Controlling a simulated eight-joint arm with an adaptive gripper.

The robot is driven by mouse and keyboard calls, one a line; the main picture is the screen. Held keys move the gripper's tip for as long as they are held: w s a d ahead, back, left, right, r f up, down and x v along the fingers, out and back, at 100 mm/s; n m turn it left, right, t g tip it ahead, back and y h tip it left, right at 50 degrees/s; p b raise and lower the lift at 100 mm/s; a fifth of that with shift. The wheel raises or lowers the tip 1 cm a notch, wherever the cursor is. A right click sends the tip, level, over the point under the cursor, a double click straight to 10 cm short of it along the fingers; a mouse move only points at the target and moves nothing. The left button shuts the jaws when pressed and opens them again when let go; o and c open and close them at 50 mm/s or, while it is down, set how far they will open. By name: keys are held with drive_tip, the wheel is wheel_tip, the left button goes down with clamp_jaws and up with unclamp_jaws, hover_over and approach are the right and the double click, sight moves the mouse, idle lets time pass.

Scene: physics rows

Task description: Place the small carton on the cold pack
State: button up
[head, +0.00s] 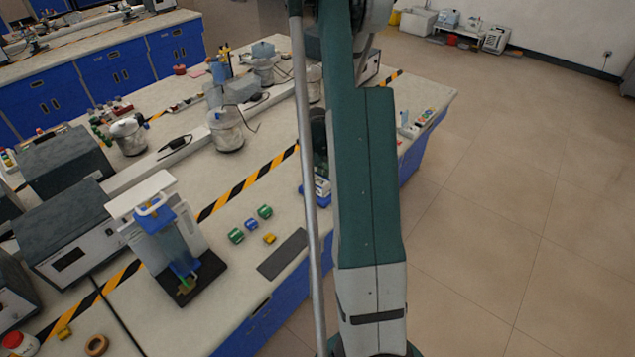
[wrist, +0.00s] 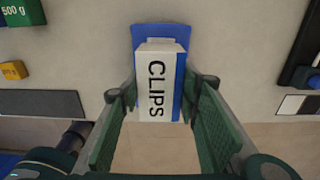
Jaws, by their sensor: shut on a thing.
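The small white carton marked CLIPS (wrist: 158,85), with a blue side, is between the two green fingers of my gripper (wrist: 158,112) in the wrist view. The fingers are shut on it. The blue cold pack (wrist: 152,30) shows behind the carton's far end and along its right side; the carton hides much of it. In the head view the white carton (head: 322,186) shows beside my arm, with blue next to it. I cannot tell whether the carton touches the cold pack. My arm hides most of the gripper there.
Green and blue weights (head: 250,224) and a yellow block (head: 269,238) lie left of the carton. A dark grey strip (head: 283,254) lies near the bench's front edge. An apparatus on a black base (head: 205,280) stands further left. Striped tape crosses the bench behind.

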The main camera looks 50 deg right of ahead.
sight(317, 179)
drive_tip(key=shift+f, duration=0.15)
drive_tip(key=o, duration=0.9)
drive_tip(key=shift+r, duration=6.15)
